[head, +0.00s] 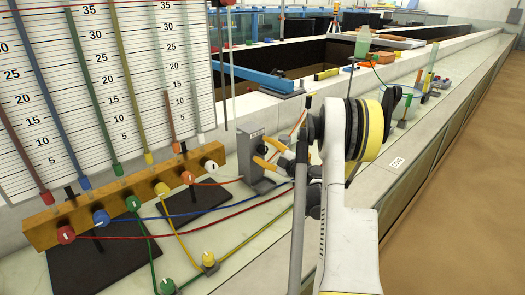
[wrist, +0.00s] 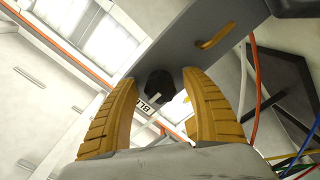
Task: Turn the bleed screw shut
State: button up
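The bleed screw (wrist: 160,86) shows in the wrist view as a black knob on a grey housing, with a partly covered label starting "BLE" beside it. In the head view the grey housing (head: 246,160) stands on the bench right of the manifold. My gripper (head: 262,152) has its orange fingers at the front of this housing. In the wrist view my gripper (wrist: 160,78) is open, with one finger on each side of the knob. Gaps show between the knob and both fingers, so I see no contact.
An orange manifold (head: 125,205) with several coloured knobs stands at the left before a scale board (head: 105,70). Coloured tubes (head: 200,215) run across the bench near the housing. A green bottle (head: 362,42) stands farther back. The brown floor (head: 465,200) at right is clear.

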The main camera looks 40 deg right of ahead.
jog(key=s, duration=1.2)
jog(key=shift+a, duration=0.1)
jog(key=w+a+r+m+h, duration=0.3)
jog(key=a+r+m, duration=0.1)
jog(key=r, duration=0.6)
jog(key=w+a+r+m+h, duration=0.3)
jog(key=w+r+m+h, duration=0.1)
jog(key=r, duration=0.6)
jog(key=s+a+f+m+g+y, duration=0.1)
jog(key=s+a+f, duration=0.4)
jog(key=a, duration=0.6)
jog(key=s+a+f+m+g+y, duration=0.1)
jog(key=s+a+f+g+y, duration=0.3)
jog(key=s+a, duration=0.5)
jog(key=s+a+f+m+g+y, duration=0.1)
jog(key=s+a+f+g, duration=0.4)
jog(key=a, duration=1)
jog(key=shift+s+f+g+y, duration=0.4)
jog(key=shift+s+f+y, duration=0.3)
jog(key=shift+s, duration=0.45)
jog(key=shift+a, duration=0.1)
